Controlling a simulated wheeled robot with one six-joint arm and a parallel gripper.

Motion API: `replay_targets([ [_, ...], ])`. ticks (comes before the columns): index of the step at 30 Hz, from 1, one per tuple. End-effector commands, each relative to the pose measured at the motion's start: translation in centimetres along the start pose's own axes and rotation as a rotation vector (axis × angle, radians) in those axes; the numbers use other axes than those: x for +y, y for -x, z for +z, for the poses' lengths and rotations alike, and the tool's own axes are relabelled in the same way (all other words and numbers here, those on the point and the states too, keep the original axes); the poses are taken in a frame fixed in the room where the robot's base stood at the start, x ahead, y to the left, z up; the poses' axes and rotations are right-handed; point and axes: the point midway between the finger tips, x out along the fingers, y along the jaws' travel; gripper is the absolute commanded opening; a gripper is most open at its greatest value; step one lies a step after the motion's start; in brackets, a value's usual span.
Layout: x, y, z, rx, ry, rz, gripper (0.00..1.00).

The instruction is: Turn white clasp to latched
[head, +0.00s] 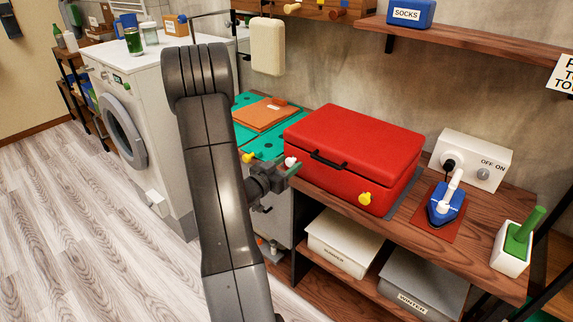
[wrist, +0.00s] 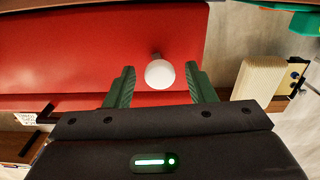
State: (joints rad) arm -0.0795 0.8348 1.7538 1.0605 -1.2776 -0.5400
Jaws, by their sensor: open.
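A red case (head: 354,150) with a black handle (head: 328,159) sits closed on the wooden bench. The white clasp (head: 290,162) is a small round knob at its left front, and it also shows in the wrist view (wrist: 160,74). A yellow clasp (head: 365,198) is at the case's right front. My gripper (head: 292,171) is at the white clasp. In the wrist view its green fingers (wrist: 160,88) are open, one on each side of the white knob, with gaps between. The clasp's base is partly hidden in the head view.
A blue iron (head: 446,205), a white switch box (head: 472,160) and a green-handled brush in a white holder (head: 516,240) stand right of the case. A teal surface with an orange board (head: 263,114) is left. Bins (head: 345,240) sit on the shelf below.

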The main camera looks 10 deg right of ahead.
Motion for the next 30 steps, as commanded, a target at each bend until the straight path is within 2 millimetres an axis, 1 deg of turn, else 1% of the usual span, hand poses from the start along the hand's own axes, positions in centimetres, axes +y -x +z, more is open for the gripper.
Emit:
replay_targets([
  [5,-0.01,0.01,0.01,0.000,0.000,0.000,0.50],
  [9,0.00,0.02,0.00,0.000,0.000,0.000,0.23],
  [12,0.00,0.02,0.00,0.000,0.000,0.000,0.05],
  [19,-0.03,0.01,0.34,0.002,-0.043,0.000,0.05],
  [25,-0.03,0.01,0.57,0.003,-0.181,0.001,0.05],
  [30,0.00,0.01,0.38,0.002,-0.288,0.000,0.05],
])
